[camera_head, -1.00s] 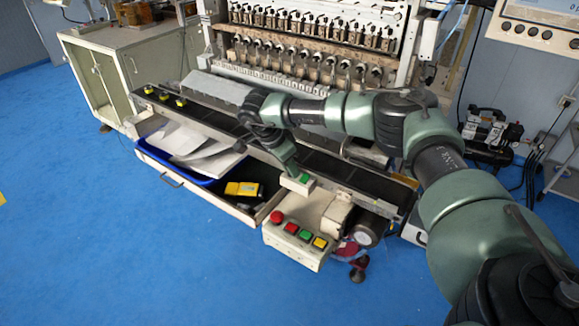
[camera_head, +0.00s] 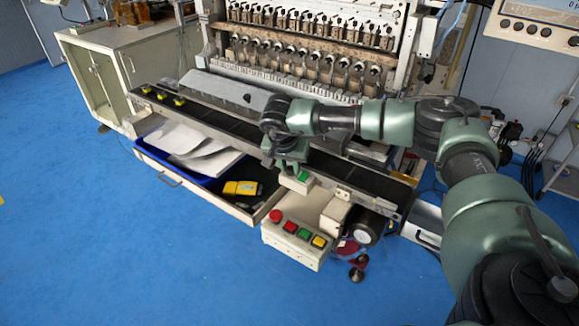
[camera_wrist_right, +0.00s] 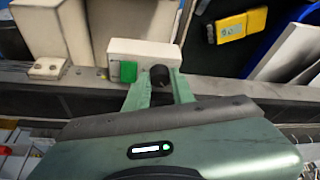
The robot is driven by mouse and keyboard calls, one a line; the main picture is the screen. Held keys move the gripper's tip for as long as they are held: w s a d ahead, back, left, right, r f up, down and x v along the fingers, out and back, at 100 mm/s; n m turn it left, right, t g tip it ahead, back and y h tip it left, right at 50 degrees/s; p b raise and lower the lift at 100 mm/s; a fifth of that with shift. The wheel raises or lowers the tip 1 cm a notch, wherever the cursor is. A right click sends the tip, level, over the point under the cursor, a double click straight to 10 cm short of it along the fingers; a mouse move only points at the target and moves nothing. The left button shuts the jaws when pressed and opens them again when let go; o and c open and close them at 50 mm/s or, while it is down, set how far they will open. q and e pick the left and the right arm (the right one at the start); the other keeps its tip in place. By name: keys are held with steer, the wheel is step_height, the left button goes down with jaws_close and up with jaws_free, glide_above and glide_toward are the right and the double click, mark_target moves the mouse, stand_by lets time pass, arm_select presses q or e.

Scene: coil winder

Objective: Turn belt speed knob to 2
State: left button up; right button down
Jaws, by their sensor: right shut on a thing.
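The belt speed knob (camera_wrist_right: 160,76) is a dark round knob on the face of a small white control box (camera_wrist_right: 128,50), beside a green button (camera_wrist_right: 128,71). In the right wrist view my right gripper (camera_wrist_right: 160,79) has a finger on either side of the knob and is shut on it. The knob's pointer and scale cannot be read. My left gripper is not in view.
The dark conveyor belt (camera_head: 350,178) runs beneath my right arm. A larger control box (camera_head: 285,250) with a red stop button and coloured buttons is in front. An open drawer (camera_head: 240,211) holds a yellow device (camera_head: 243,188). Blue floor lies clear in front.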

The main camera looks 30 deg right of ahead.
steer(key=shift+n, duration=0.4)
steer(key=c, duration=1.5)
jaws_free()
